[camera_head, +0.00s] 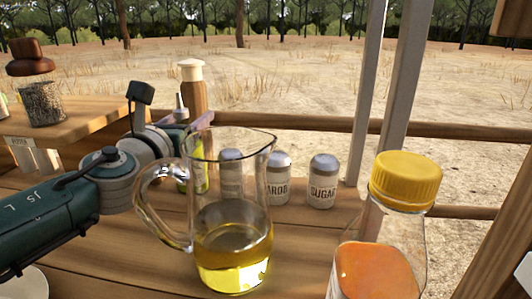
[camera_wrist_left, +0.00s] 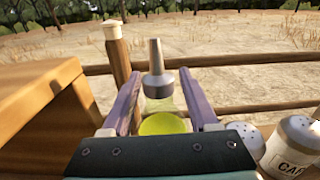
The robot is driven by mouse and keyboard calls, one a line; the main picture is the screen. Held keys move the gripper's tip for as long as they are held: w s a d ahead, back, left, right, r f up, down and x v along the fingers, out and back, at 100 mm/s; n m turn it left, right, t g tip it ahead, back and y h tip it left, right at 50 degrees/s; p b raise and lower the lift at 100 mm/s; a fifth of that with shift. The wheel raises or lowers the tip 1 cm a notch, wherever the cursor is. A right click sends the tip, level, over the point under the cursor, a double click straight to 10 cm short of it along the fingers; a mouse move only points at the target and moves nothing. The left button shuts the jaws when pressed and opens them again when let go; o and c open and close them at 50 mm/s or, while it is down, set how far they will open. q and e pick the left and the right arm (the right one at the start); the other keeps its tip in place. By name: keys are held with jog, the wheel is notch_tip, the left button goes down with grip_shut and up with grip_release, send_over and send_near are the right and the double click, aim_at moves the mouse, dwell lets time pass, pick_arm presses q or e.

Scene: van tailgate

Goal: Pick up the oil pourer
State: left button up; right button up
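The oil pourer (camera_head: 182,108) is a small clear bottle with a grey nozzle and yellow-green oil. In the head view it stands behind the glass jug, partly hidden by the jug and my left gripper. In the left wrist view the oil pourer (camera_wrist_left: 156,78) is upright between the two purple fingers of my left gripper (camera_wrist_left: 157,103). The fingers are spread on either side of it, and I cannot tell whether either touches the glass. The left gripper (camera_head: 186,128) also shows in the head view, reaching in from the left. My right gripper is not in view.
A glass jug (camera_head: 233,240) of yellow oil stands in front. A yellow-capped bottle (camera_head: 405,180) is at right. Several shakers, including the sugar shaker (camera_head: 322,182), stand behind. A raised wooden board (camera_head: 85,115) is at left.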

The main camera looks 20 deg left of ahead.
pick_arm(q)
grip_shut()
dwell(1.1)
